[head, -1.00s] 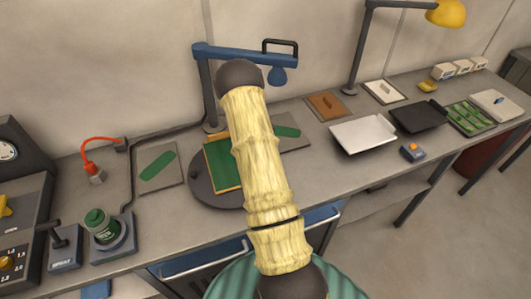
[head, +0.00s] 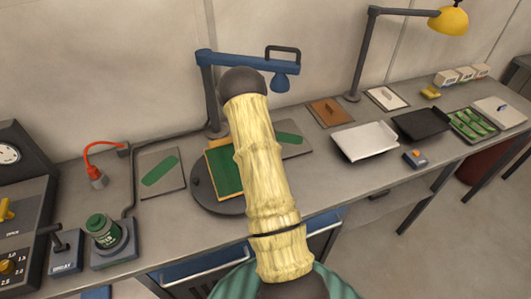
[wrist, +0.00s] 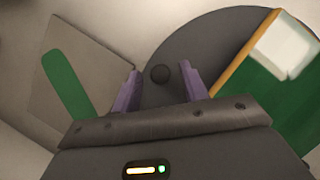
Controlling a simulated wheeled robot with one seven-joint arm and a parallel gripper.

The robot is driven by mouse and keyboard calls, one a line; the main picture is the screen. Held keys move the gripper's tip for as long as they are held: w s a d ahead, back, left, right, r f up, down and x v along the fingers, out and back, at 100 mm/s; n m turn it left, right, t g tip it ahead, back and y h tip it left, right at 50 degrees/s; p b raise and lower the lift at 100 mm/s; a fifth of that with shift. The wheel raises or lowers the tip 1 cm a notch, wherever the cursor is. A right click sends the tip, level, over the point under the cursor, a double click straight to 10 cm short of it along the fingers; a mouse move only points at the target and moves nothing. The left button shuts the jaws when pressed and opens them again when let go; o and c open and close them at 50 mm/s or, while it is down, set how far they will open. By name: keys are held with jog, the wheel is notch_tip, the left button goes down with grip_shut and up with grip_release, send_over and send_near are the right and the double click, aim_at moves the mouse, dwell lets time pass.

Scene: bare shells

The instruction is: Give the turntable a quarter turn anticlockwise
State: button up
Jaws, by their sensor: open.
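The turntable (head: 207,202) is a dark grey round disc on the bench, partly hidden behind my arm in the head view. It also shows in the wrist view (wrist: 170,48). A green board (head: 222,168) with an orange edge lies on it, with a pale block on the board in the wrist view (wrist: 284,48). A small dark round knob (wrist: 160,74) stands near the disc's rim. My gripper (wrist: 161,80) is open, its two purple fingers on either side of the knob in the picture. Contact cannot be told. The head view hides my gripper behind the arm.
A blue post with an overhead arm (head: 245,60) rises behind the turntable. Grey plates with green strips lie left (head: 161,173) and right (head: 292,139) of it. A green-capped jar (head: 102,230) stands at front left. A white tray (head: 365,141) lies right.

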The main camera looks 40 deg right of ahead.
jog(key=shift+w+r, duration=0.1)
jog(key=b+v, duration=0.3)
jog(key=v, duration=1.4)
jog(key=shift+d, duration=0.1)
jog(key=shift+r, duration=0.1)
jog(key=s+a+m+t+y, duration=0.15)
jog(key=s+a, duration=0.25)
jog(key=a, duration=0.5)
jog(key=s+a+m+t, duration=0.1)
jog(key=s+a+t, duration=0.25)
jog(key=a, duration=0.45)
jog(key=s+a+m, duration=0.1)
jog(key=s+a, duration=0.3)
jog(key=s, duration=0.3)
jog(key=s+a+f+m+t, duration=0.1)
jog(key=s+a+m, duration=0.1)
jog(key=s+a, duration=0.3)
jog(key=shift+s+a+t+y, duration=0.2)
jog(key=shift+s+t+y, duration=0.15)
jog(key=shift+s, duration=0.8)
jog(key=shift+c, duration=0.8)
